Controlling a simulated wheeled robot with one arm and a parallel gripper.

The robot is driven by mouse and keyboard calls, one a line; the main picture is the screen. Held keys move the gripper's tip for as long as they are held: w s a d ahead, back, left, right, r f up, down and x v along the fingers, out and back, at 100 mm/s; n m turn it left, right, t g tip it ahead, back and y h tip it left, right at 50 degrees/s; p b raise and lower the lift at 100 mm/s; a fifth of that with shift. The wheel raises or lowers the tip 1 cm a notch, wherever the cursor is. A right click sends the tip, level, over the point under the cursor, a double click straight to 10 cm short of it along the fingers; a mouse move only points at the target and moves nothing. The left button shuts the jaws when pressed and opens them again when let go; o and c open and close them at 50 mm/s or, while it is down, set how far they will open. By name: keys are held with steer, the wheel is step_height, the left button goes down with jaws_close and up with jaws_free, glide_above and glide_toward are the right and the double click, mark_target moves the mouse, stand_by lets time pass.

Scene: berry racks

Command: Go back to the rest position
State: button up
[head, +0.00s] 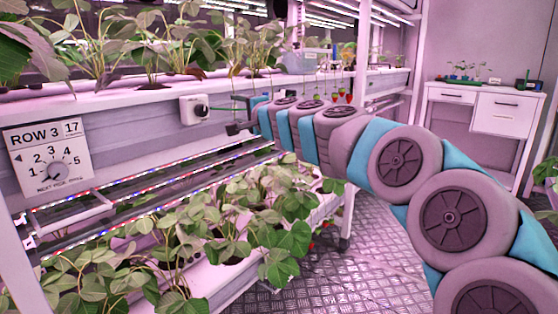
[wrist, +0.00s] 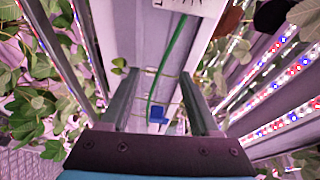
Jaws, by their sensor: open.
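My gripper (head: 238,113) is at the end of my extended arm, in front of the upper berry rack's front face. In the wrist view its two fingers (wrist: 158,76) stand apart, open, with nothing held between them. Past the fingers, a thin green strand (wrist: 178,45) runs down a pale panel to a small blue piece (wrist: 157,116); I cannot tell what they are. My arm reaches from the lower right of the head view toward the rack.
The upper rack (head: 120,102) carries leafy plants; a small white box (head: 194,109) is on its front. A "ROW 3" dial sign (head: 48,158) is at left. Lower plants (head: 235,235) grow beneath light strips. Red berries (head: 345,97) hang behind my arm. A white cabinet (head: 505,112) stands back right.

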steer(key=s+d+f+n+g+h, duration=0.1)
steer(key=s+f+n+g, duration=0.4)
steer(key=s+f, duration=0.55)
steer(key=s+d+f+n+g+h, duration=0.15)
steer(key=s+f+n+g, duration=0.3)
steer(key=s+f, duration=0.6)
steer(key=s+d+f+g+h, duration=0.2)
steer(key=s+d+f, duration=0.3)
steer(key=s, duration=0.5)
steer(key=s+d+f+g+h+p, duration=0.1)
steer(key=s+d+f, duration=0.3)
steer(key=s+d, duration=0.6)
steer(key=s+d+f+g+h, duration=0.4)
steer(key=s+d, duration=0.3)
steer(key=s, duration=0.4)
steer(key=shift+s+d+f+n+p, duration=0.2)
steer(key=shift+s+f+n+p, duration=0.2)
steer(key=shift+f, duration=0.4)
